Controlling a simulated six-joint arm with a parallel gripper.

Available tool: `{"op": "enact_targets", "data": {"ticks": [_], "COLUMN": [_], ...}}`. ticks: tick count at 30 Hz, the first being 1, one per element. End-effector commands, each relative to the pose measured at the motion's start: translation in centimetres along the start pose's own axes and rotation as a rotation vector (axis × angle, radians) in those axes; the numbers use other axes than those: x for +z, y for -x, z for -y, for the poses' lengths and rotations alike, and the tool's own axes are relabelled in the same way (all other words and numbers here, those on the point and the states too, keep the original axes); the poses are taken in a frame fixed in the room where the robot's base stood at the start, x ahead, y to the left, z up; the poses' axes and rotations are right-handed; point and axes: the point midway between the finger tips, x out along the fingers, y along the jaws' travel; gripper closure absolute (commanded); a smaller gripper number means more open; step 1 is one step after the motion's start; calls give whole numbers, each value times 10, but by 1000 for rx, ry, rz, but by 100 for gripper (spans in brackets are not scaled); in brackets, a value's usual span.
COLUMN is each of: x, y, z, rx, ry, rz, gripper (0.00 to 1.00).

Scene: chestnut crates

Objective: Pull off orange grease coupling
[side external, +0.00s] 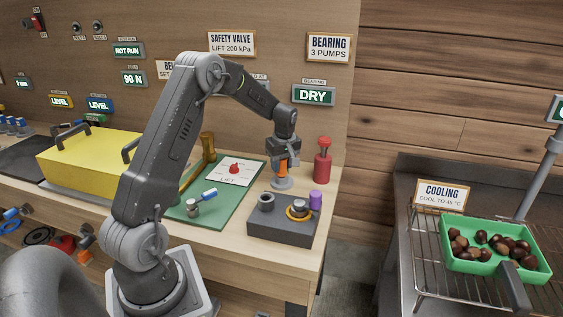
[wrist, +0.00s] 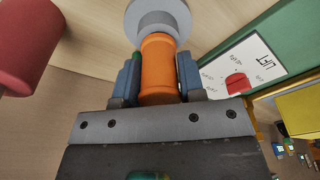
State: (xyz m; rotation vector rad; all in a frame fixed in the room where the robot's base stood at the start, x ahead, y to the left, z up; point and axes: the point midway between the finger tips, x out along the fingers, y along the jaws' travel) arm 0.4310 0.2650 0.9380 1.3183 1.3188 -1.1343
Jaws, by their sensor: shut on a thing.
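The orange grease coupling (side external: 283,168) is upright between the jaws of my gripper (side external: 284,162), at the right rear of the bench. In the wrist view the orange coupling (wrist: 158,72) fills the space between the two blue-grey fingers (wrist: 158,82), which are shut on it. A round grey fitting (side external: 282,184) with a wide base stands on the wood directly below the coupling. It also shows in the wrist view (wrist: 158,16), at the coupling's far end. The two look in contact; I cannot tell how far the coupling sits on it.
A red pump bottle (side external: 322,166) stands close to the right. A dark block (side external: 270,227) with a grey ring, a brass ring and a purple cylinder is in front. A green mat (side external: 232,212) with small tools lies left. A sign reads DRY (side external: 313,95).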

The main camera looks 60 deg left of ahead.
Motion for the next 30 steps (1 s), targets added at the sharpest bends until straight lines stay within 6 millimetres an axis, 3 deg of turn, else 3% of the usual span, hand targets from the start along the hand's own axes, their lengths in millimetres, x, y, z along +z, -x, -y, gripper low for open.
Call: {"op": "enact_targets", "data": {"ticks": [6, 7, 15, 24, 30], "x": [1, 1, 1, 1, 1], "y": [-6, -6, -6, -3, 24], "z": [0, 0, 0, 0, -1], "rx": [0, 1, 0, 0, 4], "ry": [0, 0, 0, 0, -1], "rz": [0, -1, 0, 0, -2], "gripper": [100, 60, 35, 34, 34]}}
